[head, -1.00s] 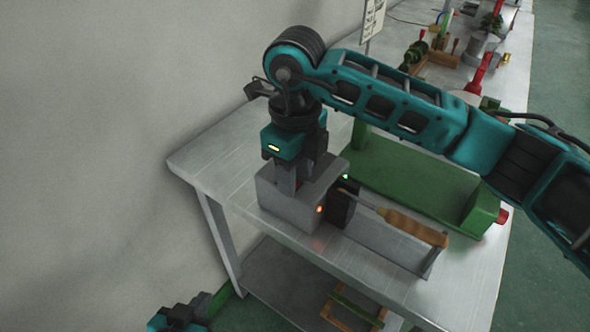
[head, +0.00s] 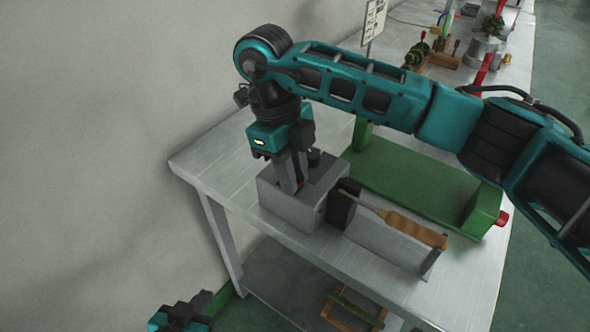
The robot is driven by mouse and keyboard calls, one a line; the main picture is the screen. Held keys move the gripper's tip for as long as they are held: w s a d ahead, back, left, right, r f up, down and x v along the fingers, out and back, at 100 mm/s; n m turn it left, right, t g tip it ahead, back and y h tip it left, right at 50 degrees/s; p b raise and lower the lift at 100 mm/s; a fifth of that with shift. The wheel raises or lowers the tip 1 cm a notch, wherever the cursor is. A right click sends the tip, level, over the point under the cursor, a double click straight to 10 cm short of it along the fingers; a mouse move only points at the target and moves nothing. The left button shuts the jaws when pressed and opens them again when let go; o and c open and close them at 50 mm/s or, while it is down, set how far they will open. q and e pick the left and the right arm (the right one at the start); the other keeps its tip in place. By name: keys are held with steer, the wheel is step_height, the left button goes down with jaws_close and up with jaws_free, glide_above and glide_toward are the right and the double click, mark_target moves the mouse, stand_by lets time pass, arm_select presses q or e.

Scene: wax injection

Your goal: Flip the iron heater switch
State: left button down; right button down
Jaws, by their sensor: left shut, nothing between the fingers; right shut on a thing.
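The iron heater is a grey box (head: 285,207) with a black block (head: 341,206) at its right, near the table's left end. A wooden-handled iron (head: 413,228) has its metal tip at the black block. My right gripper (head: 294,188) points down at the box top, its fingers shut on the switch; a small reddish bit shows between the fingers, and the switch is mostly hidden. No lit lamp shows on the box or block. My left gripper (head: 184,314) is low at the bottom left, away from the table, shut and empty.
A green machine base (head: 420,182) with a red knob (head: 502,218) stands behind the iron. A grey plate (head: 385,246) supports the iron handle. Other tools and a sign (head: 375,18) stand farther back. The table's left corner is clear.

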stand_by(0.4)
steer(key=c, duration=1)
jaws_free()
steer(key=v, duration=1.3)
steer(key=shift+a+p, duration=0.15)
steer(key=shift+p, duration=0.15)
